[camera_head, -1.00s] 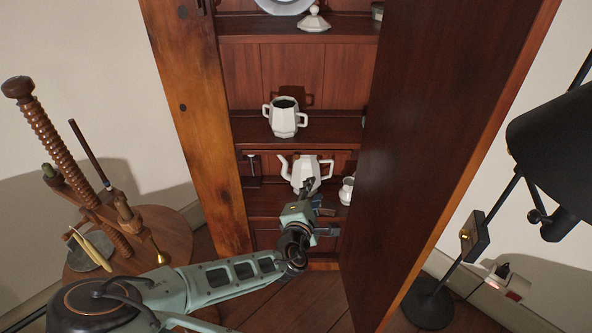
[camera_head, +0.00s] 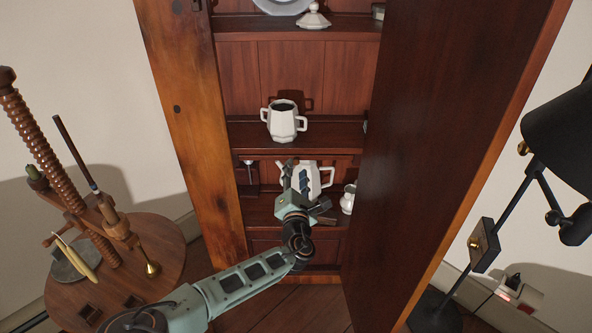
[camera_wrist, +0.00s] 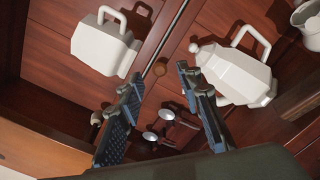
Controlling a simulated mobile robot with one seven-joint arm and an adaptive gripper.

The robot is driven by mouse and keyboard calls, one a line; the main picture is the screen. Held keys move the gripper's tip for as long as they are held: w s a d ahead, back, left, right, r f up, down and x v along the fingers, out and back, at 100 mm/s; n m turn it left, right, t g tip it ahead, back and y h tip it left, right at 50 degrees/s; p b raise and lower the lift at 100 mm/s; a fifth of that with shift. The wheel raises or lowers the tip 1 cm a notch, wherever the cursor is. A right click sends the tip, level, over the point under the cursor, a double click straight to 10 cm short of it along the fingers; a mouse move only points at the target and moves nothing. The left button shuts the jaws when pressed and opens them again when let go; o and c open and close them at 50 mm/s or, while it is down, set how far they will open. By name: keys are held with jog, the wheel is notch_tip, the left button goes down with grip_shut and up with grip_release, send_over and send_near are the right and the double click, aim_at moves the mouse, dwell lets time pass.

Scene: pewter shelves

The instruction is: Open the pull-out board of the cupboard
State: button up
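The cupboard (camera_head: 190,120) stands ahead, with its tall dark door (camera_head: 440,150) swung open on the right. Inside, a shelf bears a white two-handled pot (camera_head: 284,122). Below it, a white teapot (camera_head: 318,177) stands partly hidden by my gripper (camera_head: 296,174). My gripper is open and empty, in front of the lower compartment. In the wrist view, a small round wooden knob (camera_wrist: 160,69) appears between and beyond the fingertips, apart from them. I cannot tell for sure whether it belongs to the pull-out board; the board's outline is not clear.
A small white jug (camera_head: 348,198) stands right of the teapot, near the door. Metal round-headed utensils (camera_wrist: 150,137) show near my fingers. A round wooden table (camera_head: 165,262) with a screw press is at left. A black lamp (camera_head: 560,130) stands right.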

jog(key=shift+w, duration=1.25)
grip_shut()
